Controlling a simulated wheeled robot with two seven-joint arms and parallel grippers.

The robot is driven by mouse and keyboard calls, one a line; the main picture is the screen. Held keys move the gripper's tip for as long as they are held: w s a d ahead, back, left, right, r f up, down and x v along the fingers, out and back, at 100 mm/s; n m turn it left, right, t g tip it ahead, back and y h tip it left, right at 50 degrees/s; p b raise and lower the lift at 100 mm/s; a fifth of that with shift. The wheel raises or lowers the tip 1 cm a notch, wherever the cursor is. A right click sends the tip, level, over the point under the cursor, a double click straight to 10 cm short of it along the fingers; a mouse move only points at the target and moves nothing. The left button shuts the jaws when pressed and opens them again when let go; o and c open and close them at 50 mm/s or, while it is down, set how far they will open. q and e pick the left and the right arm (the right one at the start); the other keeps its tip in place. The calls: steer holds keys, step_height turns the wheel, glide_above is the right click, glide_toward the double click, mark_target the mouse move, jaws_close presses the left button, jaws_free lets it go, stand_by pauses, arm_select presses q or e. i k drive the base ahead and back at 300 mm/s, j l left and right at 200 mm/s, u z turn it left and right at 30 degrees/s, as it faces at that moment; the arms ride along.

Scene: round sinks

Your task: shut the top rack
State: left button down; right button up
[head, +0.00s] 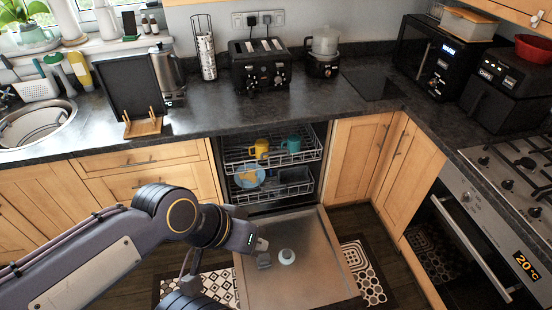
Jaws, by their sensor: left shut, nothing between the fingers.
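The dishwasher's door (310,285) is folded down flat in the head view. The white wire top rack (309,154) sits in the upper part of the opening and holds a yellow mug (261,148) and a teal mug (294,143). How far it stands out is hard to tell. My left gripper (264,254) is shut and empty. In the picture it is over the lowered door, below and in front of both racks, apart from the top rack. My right gripper is not in view.
The lower rack (300,187) holds a blue plate (247,181) and other dishes. A small white round thing (287,257) shows on the door, beside my gripper. Wooden cabinets (355,157) flank the dishwasher. The dark counter (210,118) overhangs it. An oven (480,240) stands at right.

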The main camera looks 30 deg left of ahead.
mark_target(267, 134)
steer(key=k+j+z, duration=0.2)
steer(key=j, duration=0.25)
steer(key=k+j+z, duration=0.25)
steer(key=j, duration=0.2)
steer(key=k+j+z, duration=0.2)
steer(key=j+z, duration=0.3)
steer(key=j, duration=0.5)
steer(key=k+j+z, duration=0.15)
steer(key=j+z, duration=0.15)
steer(key=j, duration=0.45)
steer(key=i+j+z, duration=0.1)
steer(key=j, duration=0.25)
